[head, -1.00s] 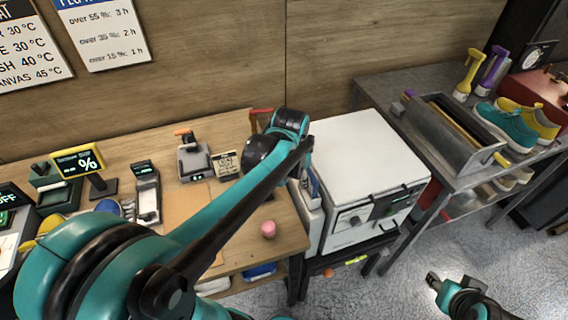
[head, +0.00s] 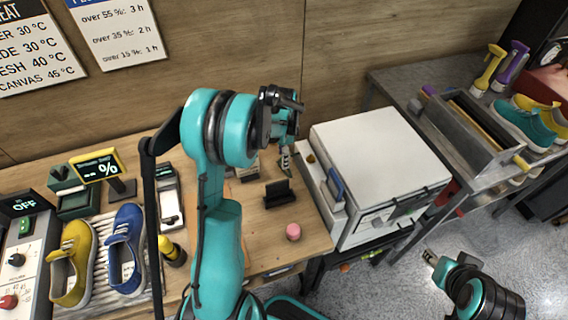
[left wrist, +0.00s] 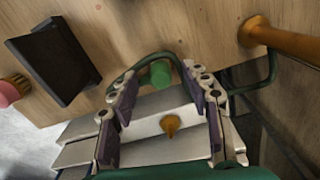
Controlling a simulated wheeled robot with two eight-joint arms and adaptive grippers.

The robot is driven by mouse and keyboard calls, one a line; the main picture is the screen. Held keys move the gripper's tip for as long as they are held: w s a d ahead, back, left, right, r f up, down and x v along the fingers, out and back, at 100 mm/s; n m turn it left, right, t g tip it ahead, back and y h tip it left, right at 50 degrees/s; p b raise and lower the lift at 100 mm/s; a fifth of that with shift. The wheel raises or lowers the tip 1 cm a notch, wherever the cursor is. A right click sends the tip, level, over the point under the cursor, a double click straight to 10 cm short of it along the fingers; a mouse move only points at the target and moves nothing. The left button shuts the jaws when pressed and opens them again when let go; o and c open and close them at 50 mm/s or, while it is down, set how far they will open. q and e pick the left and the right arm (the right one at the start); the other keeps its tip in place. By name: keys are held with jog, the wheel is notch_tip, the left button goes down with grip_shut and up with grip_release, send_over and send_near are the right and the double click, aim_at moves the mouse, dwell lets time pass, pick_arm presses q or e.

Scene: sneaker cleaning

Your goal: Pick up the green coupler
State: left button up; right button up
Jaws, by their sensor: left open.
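The green coupler (left wrist: 160,73) shows in the left wrist view as a short green cylinder beside a dark green hose (left wrist: 140,62), near the wooden table's edge. My left gripper (left wrist: 158,82) is open, with its two fingers on either side of the coupler in that view. Nothing is held between them. In the head view my left gripper (head: 286,160) points down by the left side of the white machine, and I cannot make out the coupler there. My right gripper (head: 431,258) is low over the floor at the right; its jaws are too small to read.
The white machine (head: 378,160) stands close to my left gripper. A black stand (head: 279,196) and a pink cylinder (head: 293,232) are on the table nearby. An orange-brown rod (left wrist: 280,40) is right of the fingers. Blue and yellow sneakers (head: 124,255) sit at the left.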

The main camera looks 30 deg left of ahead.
pick_arm(q)
notch_tip(320, 180, down, 3)
jog(key=shift+w, duration=0.1)
jog(key=shift+r, duration=0.1)
jog(key=shift+c, duration=0.7)
grip_shut()
pick_arm(e)
jog(key=shift+f, duration=0.5)
pick_arm(q)
jog(key=shift+r, duration=0.1)
